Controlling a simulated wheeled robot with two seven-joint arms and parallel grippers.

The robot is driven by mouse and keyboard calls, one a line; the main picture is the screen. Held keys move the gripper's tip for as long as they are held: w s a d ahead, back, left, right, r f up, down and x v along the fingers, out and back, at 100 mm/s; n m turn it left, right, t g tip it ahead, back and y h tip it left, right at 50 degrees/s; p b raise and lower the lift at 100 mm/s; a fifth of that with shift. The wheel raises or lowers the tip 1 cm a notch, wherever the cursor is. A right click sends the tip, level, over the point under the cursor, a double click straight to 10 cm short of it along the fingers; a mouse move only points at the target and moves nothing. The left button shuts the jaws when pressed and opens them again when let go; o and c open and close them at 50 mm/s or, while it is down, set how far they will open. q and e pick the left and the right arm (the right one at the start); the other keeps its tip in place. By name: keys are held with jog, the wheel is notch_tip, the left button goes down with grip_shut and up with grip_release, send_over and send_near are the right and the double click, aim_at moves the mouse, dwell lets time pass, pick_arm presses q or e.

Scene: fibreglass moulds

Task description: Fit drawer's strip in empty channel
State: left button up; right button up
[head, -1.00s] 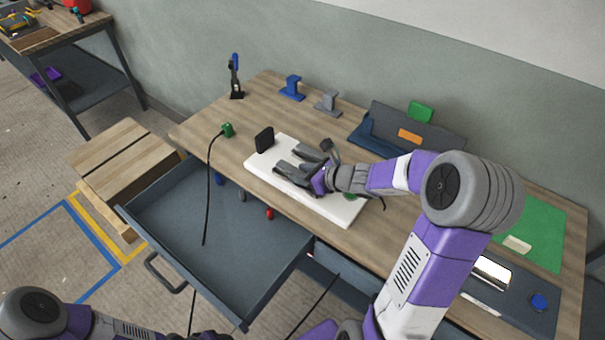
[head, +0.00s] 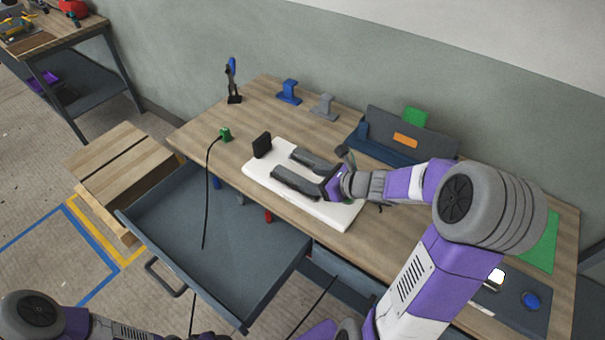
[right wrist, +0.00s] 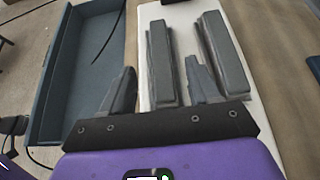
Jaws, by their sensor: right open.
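A white board (head: 345,215) lies on the table, with two parallel dark grey bars (right wrist: 160,60) (right wrist: 224,55) on it. The bars also show in the head view (head: 296,184). My open right gripper (right wrist: 161,68) is over the board, its fingers pointing along the bars. One finger shows left of the near bar and the other between the bars; contact cannot be told. I cannot identify a strip or empty channel clearly. My left gripper is out of view.
A black block (head: 262,145) stands at the board's left end. A black cable (head: 207,190) runs from a green plug (head: 225,134) into the drawer. Blue (head: 289,91) and grey (head: 325,106) stands and a blue-grey rack (head: 385,140) are behind. The table's left end is mostly clear.

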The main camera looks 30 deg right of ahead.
jog(key=p+v, duration=0.1)
jog(key=v, duration=0.5)
jog(key=shift+s, duration=0.2)
